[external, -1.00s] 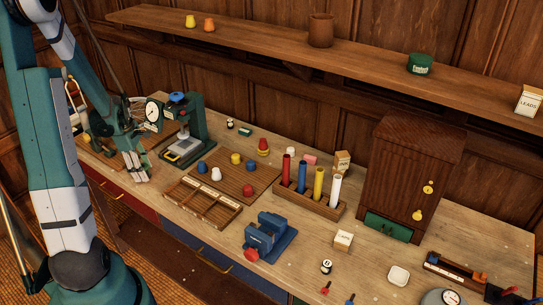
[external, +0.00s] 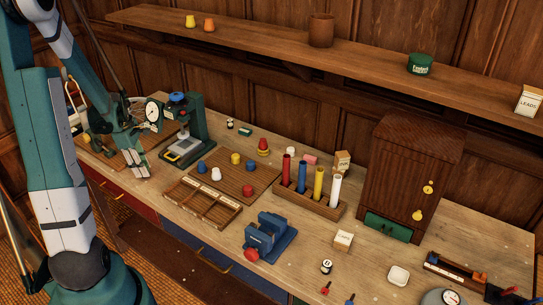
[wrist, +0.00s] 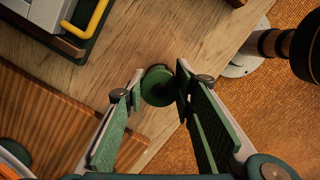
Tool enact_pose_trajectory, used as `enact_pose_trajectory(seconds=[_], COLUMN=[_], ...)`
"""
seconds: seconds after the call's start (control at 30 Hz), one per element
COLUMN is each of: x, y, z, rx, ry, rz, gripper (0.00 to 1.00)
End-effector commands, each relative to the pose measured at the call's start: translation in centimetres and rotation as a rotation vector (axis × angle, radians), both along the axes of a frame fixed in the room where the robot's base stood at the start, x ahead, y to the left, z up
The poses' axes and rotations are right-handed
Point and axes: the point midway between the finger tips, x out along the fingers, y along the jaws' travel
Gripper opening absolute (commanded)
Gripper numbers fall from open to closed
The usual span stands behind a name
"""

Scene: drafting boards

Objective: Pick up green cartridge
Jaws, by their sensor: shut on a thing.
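The green cartridge (wrist: 158,85) shows in the wrist view as a round, dark green end between my fingertips. My gripper (wrist: 160,88) is shut on it, with one finger against each side. Its length and lower part are hidden from this angle. In the external view my gripper (external: 138,172) is low at the front left edge of the bench, left of the press. I cannot make out the cartridge there, as the fingers cover it.
The green press (external: 192,130) with a dial stands just right of my gripper. A divided wooden tray (external: 203,203) and a board with colored pieces (external: 235,182) lie further right. A small dark green item (external: 245,131) lies behind them. The bench edge is close.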

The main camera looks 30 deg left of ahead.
Motion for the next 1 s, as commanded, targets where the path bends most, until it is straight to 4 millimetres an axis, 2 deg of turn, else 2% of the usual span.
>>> enact_pose_trajectory(seconds=[0.6, 0.8, 1.0], x=[0.0, 0.0, 0.0], y=[0.0, 0.0, 0.0], z=[6.9, 8.4, 8.8], rx=[0.000, 0.000, 0.000], ry=[0.000, 0.000, 0.000], rz=[0.000, 0.000, 0.000], gripper=[0.15, 0.15, 0.15])
